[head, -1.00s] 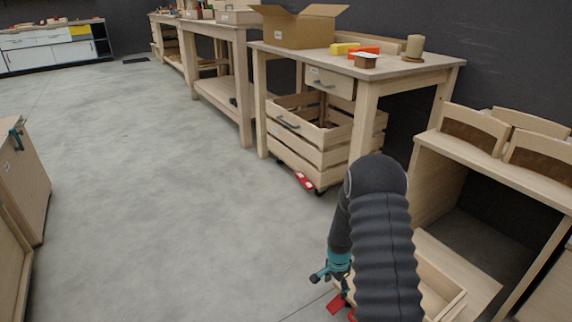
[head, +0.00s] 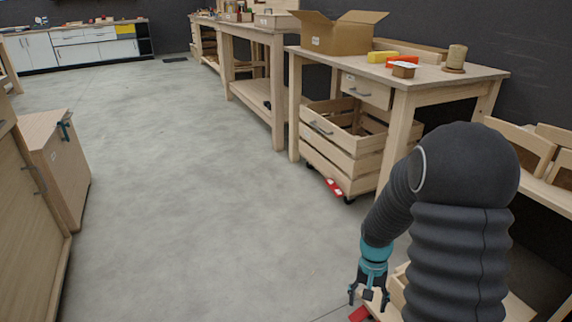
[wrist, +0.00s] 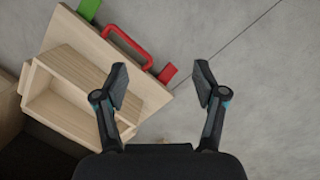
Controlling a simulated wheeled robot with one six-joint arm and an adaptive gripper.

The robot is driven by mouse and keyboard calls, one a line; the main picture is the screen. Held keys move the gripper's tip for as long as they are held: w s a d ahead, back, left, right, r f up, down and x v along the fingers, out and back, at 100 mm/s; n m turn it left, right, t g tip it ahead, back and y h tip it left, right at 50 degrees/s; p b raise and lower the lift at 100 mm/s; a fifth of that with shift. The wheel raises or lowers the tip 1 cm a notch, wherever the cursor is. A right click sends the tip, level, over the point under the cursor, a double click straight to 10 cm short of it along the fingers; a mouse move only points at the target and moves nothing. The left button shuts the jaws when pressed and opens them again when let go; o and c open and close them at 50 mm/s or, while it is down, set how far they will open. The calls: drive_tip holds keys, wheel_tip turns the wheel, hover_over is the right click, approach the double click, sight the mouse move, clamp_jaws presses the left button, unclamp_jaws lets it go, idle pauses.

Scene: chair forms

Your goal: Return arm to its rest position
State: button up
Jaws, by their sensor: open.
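My gripper (head: 369,292) hangs at the lower right of the head view, below my dark ribbed arm. In the wrist view my gripper (wrist: 161,85) has its two dark fingers spread wide with nothing between them. Below and left of it in the wrist view is a light wooden board (wrist: 150,93) with a wooden tray (wrist: 72,92) on it, a red handle (wrist: 128,46) and green and red tabs at its edge. The gripper is apart from them. My arm hides much of this board in the head view.
A workbench (head: 440,75) carries an open cardboard box (head: 345,38) and small coloured blocks. A slatted crate (head: 345,150) stands under it on a red-cornered dolly. Wooden chair parts sit on a shelf at the right. A cabinet (head: 58,165) stands at left. The middle floor (head: 190,180) is clear.

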drive_tip(key=s+a+r+n+t+p, duration=0.1)
drive_tip(key=s+r, duration=0.4)
drive_tip(key=r, duration=0.5)
drive_tip(key=s+a+r+n+t+p, duration=0.1)
drive_tip(key=s+r+t, duration=0.3)
drive_tip(key=r, duration=0.6)
drive_tip(key=s+a+r+n+t+p, duration=0.2)
drive_tip(key=s+a+r, duration=0.1)
drive_tip(key=s+r, duration=0.5)
wheel_tip(320, 180, up, 3)
drive_tip(key=shift+a+r+t, duration=0.1)
drive_tip(key=shift+a+t, duration=0.2)
drive_tip(key=shift+a, duration=0.05)
